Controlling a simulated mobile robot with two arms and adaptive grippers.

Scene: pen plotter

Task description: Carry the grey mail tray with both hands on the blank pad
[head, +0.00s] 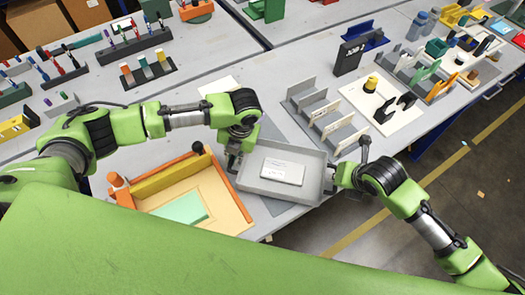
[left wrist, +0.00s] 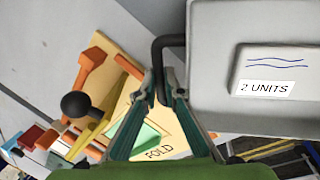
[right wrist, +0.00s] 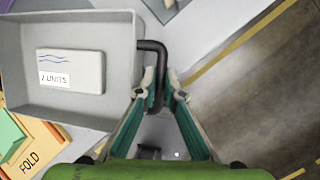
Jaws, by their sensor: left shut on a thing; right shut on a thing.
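The grey mail tray (head: 252,187) is near the front edge of the table, with a white package (head: 283,172) lying in it. The package is marked "2 UNITS" in the left wrist view (left wrist: 268,73). My left gripper (head: 233,160) is shut on the dark handle (left wrist: 158,60) at the tray's left side. My right gripper (head: 334,177) is shut on the other dark handle (right wrist: 158,62) at its right side. A darker grey flat pad (head: 268,132) shows partly behind and below the tray. I cannot tell whether the tray touches it.
An orange-edged folding board (head: 232,213) with a green sheet (head: 181,208) lies close left of the tray. A grey rack with upright dividers (head: 318,110) stands behind right. A white board with parts (head: 393,122) is farther right. The table edge and floor are in front.

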